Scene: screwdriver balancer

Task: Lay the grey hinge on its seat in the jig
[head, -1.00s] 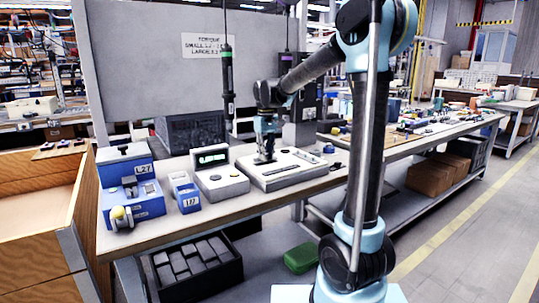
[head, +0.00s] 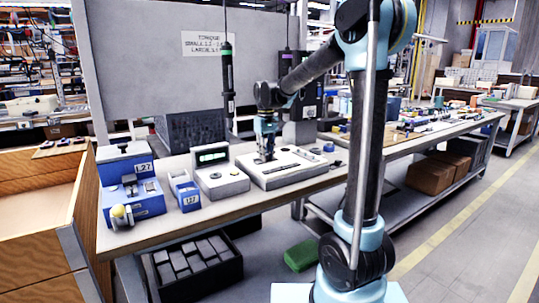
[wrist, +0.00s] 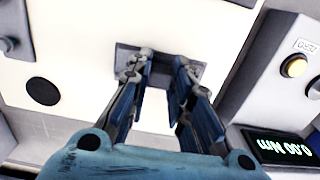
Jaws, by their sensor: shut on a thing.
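The jig (head: 303,171) is a flat pale block on the bench in the head view; its pale top (wrist: 75,45) fills much of the wrist view. My gripper (head: 264,157) points down at the jig's left part. In the wrist view my gripper (wrist: 164,70) has its two fingers on either side of a dark grey flat piece, seemingly the grey hinge (wrist: 163,62), and is shut on it. The hinge looks at or just above the jig top; I cannot tell whether it touches. Its seat cannot be made out separately.
A torque display unit (head: 222,180) stands just left of the jig, also close in the wrist view (wrist: 283,145). A small blue bin (head: 185,192) and a blue fixture (head: 130,203) stand further left. A screwdriver (head: 227,80) hangs above the bench.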

